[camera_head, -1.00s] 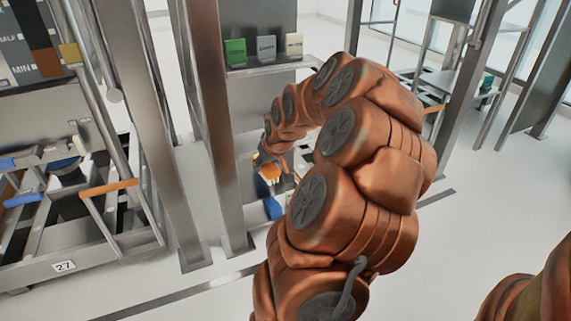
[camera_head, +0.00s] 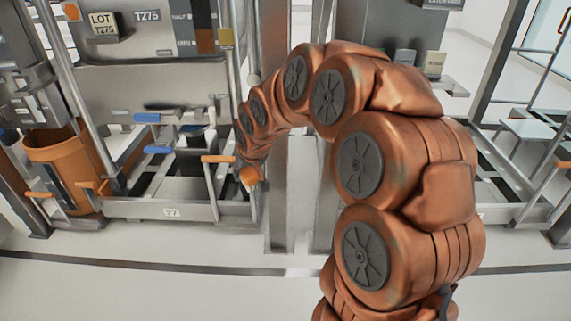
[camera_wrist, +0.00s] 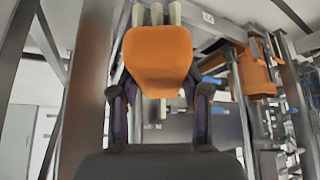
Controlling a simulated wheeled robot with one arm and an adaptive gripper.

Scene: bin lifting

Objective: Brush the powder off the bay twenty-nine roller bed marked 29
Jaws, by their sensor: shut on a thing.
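My gripper (camera_wrist: 159,96) is shut on a brush with an orange block (camera_wrist: 158,60) and pale bristle tufts, which point toward the top of the wrist view. In the head view the orange of the brush (camera_head: 249,177) shows at the end of my arm, beside the right end of the bay marked 27; most of my gripper is hidden there. I see no readable 29 mark, so I cannot tell which bed is bay twenty-nine. No powder is clearly visible.
The bay frame with the 27 plate (camera_head: 171,213) has blue handles and an orange-gripped bar (camera_head: 219,159). An orange bin (camera_head: 66,165) stands left of it. Steel posts (camera_head: 278,200) rise right of it. The front floor (camera_head: 150,290) is clear.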

